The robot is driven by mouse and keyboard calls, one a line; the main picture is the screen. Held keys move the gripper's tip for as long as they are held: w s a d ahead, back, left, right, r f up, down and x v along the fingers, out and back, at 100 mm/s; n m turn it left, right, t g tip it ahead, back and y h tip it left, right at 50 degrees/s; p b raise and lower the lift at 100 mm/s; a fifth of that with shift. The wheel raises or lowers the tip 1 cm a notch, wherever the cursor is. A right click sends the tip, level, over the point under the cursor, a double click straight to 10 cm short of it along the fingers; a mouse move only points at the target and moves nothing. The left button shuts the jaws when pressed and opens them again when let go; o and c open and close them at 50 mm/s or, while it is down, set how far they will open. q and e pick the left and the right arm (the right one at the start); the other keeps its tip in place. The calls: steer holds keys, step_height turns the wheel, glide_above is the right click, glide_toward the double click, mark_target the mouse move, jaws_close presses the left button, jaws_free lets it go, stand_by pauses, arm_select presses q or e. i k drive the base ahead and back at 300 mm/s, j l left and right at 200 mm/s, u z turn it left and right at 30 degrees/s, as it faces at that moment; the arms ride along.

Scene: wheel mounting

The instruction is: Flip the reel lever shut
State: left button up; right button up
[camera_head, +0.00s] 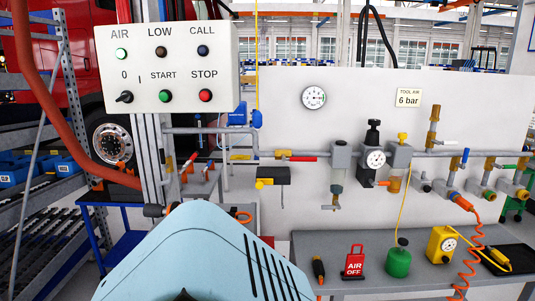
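Several small levers sit along the grey pipe on the wall panel, and no label shows which one is the reel lever. A yellow lever (240,157) lies flat along the pipe at the left. A red lever (305,157) lies along the pipe to its right. An orange lever (381,184) is below the gauge on the black regulator (373,140). A yellow handle (264,183) sits on a dark block under the pipe. A blue unit (237,115), perhaps the reel, is beside the control box. Neither of my grippers is in view.
A control box (168,66) on a post stands at the left, beside a thick red-brown hose (27,90). A grey bench (320,240) holds a red AIR OFF tag (354,262), a green bottle (398,261) and a yellow gauge box (441,245). An orange coiled hose (472,250) hangs at the right.

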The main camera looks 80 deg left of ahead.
mark_target(165, 166)
steer(key=u, duration=3.3)
steer(key=i+j+u, duration=0.15)
steer(key=j, duration=0.2)
steer(key=j+u, duration=0.1)
steer(key=j, duration=0.25)
steer(key=i+j+u, duration=0.15)
steer(key=j, duration=0.15)
